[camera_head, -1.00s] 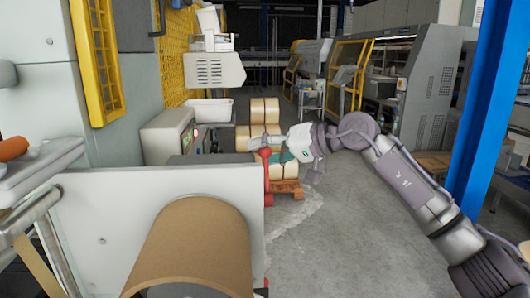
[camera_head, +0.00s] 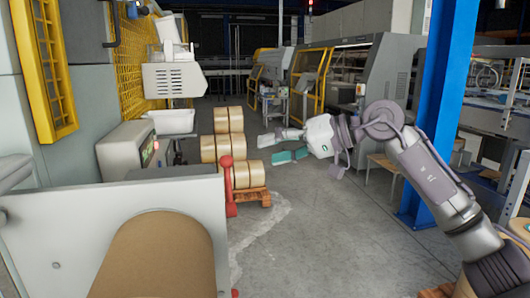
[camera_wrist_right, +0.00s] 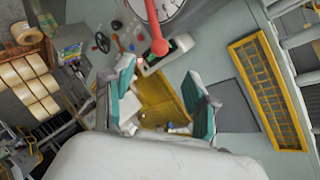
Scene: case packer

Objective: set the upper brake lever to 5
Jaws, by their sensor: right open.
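The upper brake lever (camera_head: 227,182) is a red handle standing roughly upright at the right edge of the light machine panel in the head view. In the right wrist view its red knob (camera_wrist_right: 159,46) and shaft hang in front of a white round scale (camera_wrist_right: 172,10), cut off by the top edge. The numbers on the scale are too small to read. My right gripper (camera_head: 275,147) is open and empty, to the right of the lever and apart from it. In the wrist view its teal-padded fingers (camera_wrist_right: 158,72) are spread below the knob. My left gripper is not in view.
A brown roll (camera_head: 155,262) sits in front of the light panel (camera_head: 60,235). A red piece (camera_head: 235,293) shows low at its edge. Stacked rolls (camera_head: 222,150) stand on a pallet behind the lever. A blue post (camera_head: 440,110) stands right; grey floor is clear between.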

